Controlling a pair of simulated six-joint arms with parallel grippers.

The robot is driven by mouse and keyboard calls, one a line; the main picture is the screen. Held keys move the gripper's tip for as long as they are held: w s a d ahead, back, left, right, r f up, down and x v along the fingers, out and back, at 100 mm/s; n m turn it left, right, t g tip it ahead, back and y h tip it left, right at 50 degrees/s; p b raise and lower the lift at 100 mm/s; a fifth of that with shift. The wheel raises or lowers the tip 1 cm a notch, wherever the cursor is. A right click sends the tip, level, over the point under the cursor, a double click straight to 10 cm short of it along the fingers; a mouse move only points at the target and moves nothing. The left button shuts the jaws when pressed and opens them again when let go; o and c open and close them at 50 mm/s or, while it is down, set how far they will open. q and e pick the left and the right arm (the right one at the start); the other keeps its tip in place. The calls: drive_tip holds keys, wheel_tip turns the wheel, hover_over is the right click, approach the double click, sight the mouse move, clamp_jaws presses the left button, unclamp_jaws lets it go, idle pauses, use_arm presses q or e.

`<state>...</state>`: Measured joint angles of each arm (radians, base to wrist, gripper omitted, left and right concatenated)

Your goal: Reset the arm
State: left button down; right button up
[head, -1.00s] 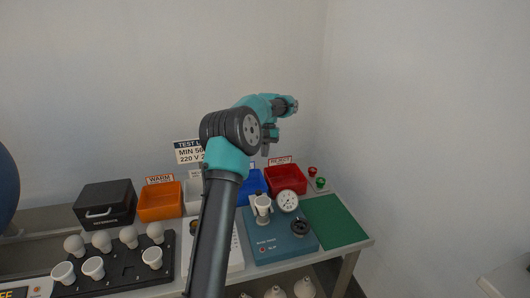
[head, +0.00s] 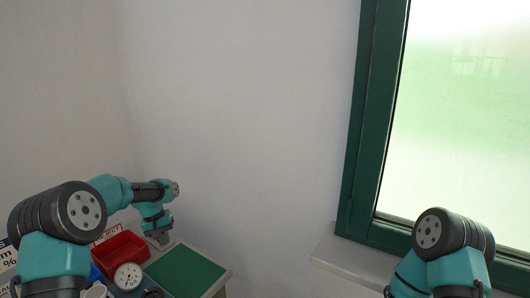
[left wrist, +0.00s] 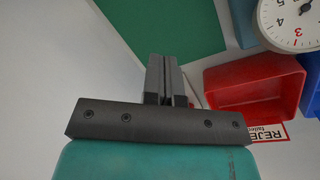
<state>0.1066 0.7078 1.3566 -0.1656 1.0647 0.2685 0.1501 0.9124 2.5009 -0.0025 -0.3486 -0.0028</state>
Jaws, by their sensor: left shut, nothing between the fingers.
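My left gripper (head: 160,236) shows in the head view at the lower left, above the back of the bench, pointing down. In the left wrist view its two fingers (left wrist: 166,80) are together with nothing between them. The fingers are in front of pale floor or wall, between the green mat (left wrist: 178,22) and the red reject bin (left wrist: 252,88). My right arm (head: 445,250) enters at the lower right of the head view; its gripper is out of the frame.
The bench corner holds the red bin (head: 122,246), a dial gauge (head: 128,276) and the green mat (head: 186,272). A green-framed window (head: 362,120) with a white sill (head: 350,256) is on the right. Bare wall fills the middle.

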use_arm(q)
drive_tip(key=s+d+f+m+t+h, duration=0.1)
drive_tip(key=d+f, duration=0.3)
drive_tip(key=d, duration=0.7)
drive_tip(key=s+d+f+m+t, duration=0.1)
drive_tip(key=d+f, duration=0.3)
drive_tip(key=d, duration=0.7)
drive_tip(key=s+a+f, duration=0.2)
drive_tip(key=s+f, duration=1.3)
drive_tip(key=s+a+f, duration=0.2)
drive_tip(key=s, duration=0.6)
drive_tip(key=s+a+f+g, duration=0.1)
drive_tip(key=s+a+f, duration=0.1)
drive_tip(key=s, duration=0.6)
drive_tip(key=shift+s+f+h, duration=0.3)
drive_tip(key=shift+s+f, duration=0.1)
drive_tip(key=shift+f, duration=0.1)
